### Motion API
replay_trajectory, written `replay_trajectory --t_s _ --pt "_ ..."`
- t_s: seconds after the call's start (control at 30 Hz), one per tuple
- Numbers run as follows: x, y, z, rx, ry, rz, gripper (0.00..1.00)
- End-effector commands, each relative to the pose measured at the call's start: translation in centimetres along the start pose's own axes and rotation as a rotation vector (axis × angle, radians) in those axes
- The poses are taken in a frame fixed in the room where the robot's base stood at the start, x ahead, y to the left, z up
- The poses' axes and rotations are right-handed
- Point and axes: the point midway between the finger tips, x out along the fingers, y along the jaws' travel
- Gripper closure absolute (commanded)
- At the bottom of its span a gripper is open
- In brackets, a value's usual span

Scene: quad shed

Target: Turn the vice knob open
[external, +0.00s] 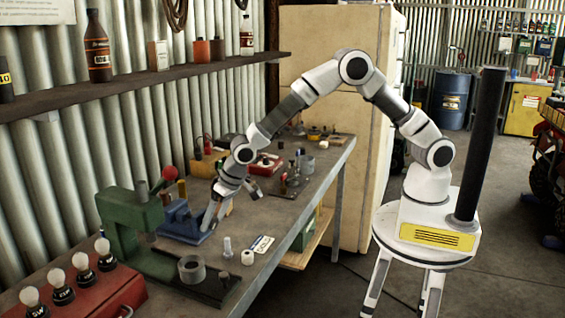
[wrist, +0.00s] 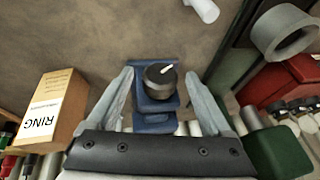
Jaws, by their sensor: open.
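The blue vice (external: 178,224) sits on the workbench, and its body also shows in the wrist view (wrist: 154,123). Its round black knob (wrist: 160,76) faces the wrist camera, with a white mark slanting to the upper right. My gripper (wrist: 160,88) is open, one finger on each side of the knob, with visible gaps on both sides. I cannot tell how deep the fingertips sit relative to the knob. In the external view my gripper (external: 229,206) points down beside the vice, and the knob cannot be made out there.
A green press (external: 122,222) with a red ball handle stands close to the vice. An orange box marked RING (wrist: 52,108) is left in the wrist view. A grey ring (external: 191,269) and small parts lie on the workbench (external: 322,168). A shelf (external: 150,82) runs along the wall.

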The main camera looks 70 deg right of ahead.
Motion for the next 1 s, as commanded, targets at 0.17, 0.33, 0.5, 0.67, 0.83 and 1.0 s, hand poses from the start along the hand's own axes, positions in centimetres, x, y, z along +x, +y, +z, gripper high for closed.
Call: replay_trajectory --t_s 0.17,0.33,0.5,0.67,0.83,1.0 --pt "0.17 -0.02 -0.04 0.000 0.001 -0.001 0.16" --pt "0.15 -0.02 -0.03 0.000 0.001 0.000 0.23" --pt "0.14 -0.02 -0.03 0.000 0.001 0.000 0.54" --pt "0.14 -0.01 -0.02 0.000 0.001 0.000 0.82" --pt "0.14 -0.02 -0.02 0.000 0.000 0.000 1.00" --pt "0.14 -0.16 0.00 -0.009 0.001 0.016 1.00"
